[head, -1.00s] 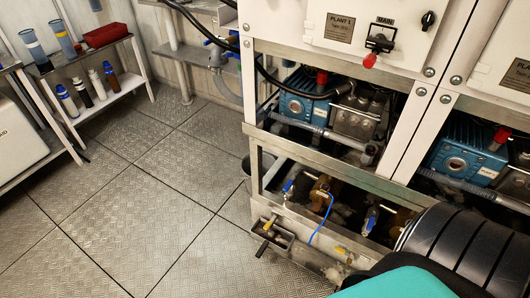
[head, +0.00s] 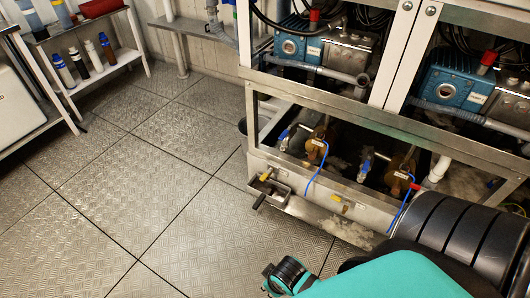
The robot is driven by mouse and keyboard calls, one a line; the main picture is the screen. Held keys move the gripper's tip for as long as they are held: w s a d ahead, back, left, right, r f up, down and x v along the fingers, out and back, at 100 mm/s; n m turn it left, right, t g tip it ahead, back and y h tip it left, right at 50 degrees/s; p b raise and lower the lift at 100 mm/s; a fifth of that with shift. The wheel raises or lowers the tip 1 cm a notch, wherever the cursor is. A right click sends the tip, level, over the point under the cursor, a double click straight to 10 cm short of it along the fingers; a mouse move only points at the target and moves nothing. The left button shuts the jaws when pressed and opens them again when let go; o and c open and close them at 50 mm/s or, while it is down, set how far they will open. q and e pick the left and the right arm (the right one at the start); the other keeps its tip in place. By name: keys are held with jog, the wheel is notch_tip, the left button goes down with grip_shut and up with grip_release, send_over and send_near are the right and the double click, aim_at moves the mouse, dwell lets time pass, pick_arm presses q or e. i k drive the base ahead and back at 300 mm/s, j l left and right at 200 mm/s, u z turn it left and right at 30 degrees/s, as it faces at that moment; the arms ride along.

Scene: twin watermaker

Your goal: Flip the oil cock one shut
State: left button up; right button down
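Two small cocks with yellow handles sit low on the front of the metal frame: the left yellow-handled cock (head: 266,176) and the right yellow-handled cock (head: 337,198). Two valves with blue handles stand behind the front rail: the left blue-handled valve (head: 284,136) and the right blue-handled valve (head: 365,166). No label readable here tells me which one is oil cock one. A teal and black arm of mine reaches in from the lower right, well below the cocks and touching none of them. I see no gripper fingers; the left arm is out of view.
Two blue pumps (head: 299,46) (head: 452,84) sit on the shelf above. A black-handled bracket (head: 267,192) sticks out at the frame's front left corner. A rack with bottles (head: 94,55) stands at far left. The plate floor (head: 150,170) between is clear.

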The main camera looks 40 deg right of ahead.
aim_at(264, 177)
jog(key=i+l+z, duration=0.25)
jog(key=l, duration=0.2)
jog(key=i+l+z, duration=0.1)
jog(key=l+z, duration=0.15)
jog(key=l, duration=0.15)
jog(key=i+l+z, duration=0.25)
jog(key=l, duration=0.15)
